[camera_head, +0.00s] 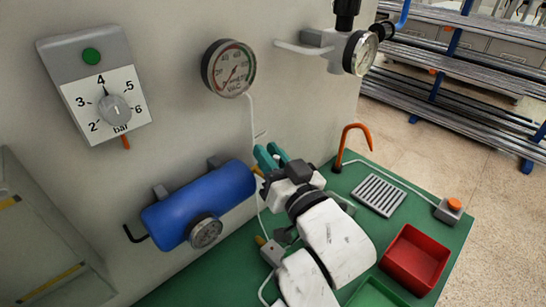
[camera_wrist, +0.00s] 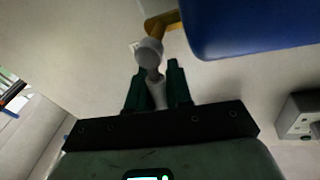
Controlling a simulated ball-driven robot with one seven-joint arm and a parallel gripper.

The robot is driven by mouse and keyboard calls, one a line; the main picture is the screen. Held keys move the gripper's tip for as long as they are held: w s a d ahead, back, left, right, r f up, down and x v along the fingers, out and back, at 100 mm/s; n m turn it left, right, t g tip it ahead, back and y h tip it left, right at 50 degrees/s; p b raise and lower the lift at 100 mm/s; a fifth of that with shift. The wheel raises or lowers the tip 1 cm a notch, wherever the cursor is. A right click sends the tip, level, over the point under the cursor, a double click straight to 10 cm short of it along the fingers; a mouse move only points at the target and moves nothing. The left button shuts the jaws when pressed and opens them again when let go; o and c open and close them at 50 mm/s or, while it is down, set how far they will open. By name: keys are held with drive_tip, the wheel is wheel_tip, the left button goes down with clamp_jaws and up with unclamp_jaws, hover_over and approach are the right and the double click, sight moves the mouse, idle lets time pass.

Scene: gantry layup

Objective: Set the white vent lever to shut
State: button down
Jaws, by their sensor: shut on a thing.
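The white vent lever (camera_wrist: 149,52) shows in the wrist view, with its round hub on a brass fitting (camera_wrist: 158,24) at the end of the blue tank (camera_wrist: 250,25). Its handle runs down between the two green fingers of my gripper (camera_wrist: 158,80), which is shut on it. In the head view my gripper (camera_head: 271,156) is at the right end of the blue tank (camera_head: 190,205), close to the wall. The lever is hidden there behind the fingers. I cannot tell from these views whether the lever stands at open or shut.
A pressure dial (camera_head: 120,105) and a vacuum gauge (camera_head: 230,68) are on the wall above. The green bench holds an orange hook (camera_head: 352,133), a grey slotted plate (camera_head: 379,194), a box with an orange button (camera_head: 449,208) and a red tray (camera_head: 414,260). Metal racks stand at the back right.

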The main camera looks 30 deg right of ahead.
drive_tip(key=shift+s+a+n+t, duration=0.15)
drive_tip(key=shift+a+n, duration=0.1)
drive_tip(key=shift+n, duration=0.5)
drive_tip(key=shift+a+n+t, duration=0.15)
drive_tip(key=shift+a+n, duration=0.05)
drive_tip(key=shift+n, duration=0.55)
drive_tip(key=c, duration=1.1)
unclamp_jaws()
drive_tip(key=shift+r, duration=0.1)
drive_tip(key=shift+c, duration=0.2)
drive_tip(key=shift+y, duration=0.3)
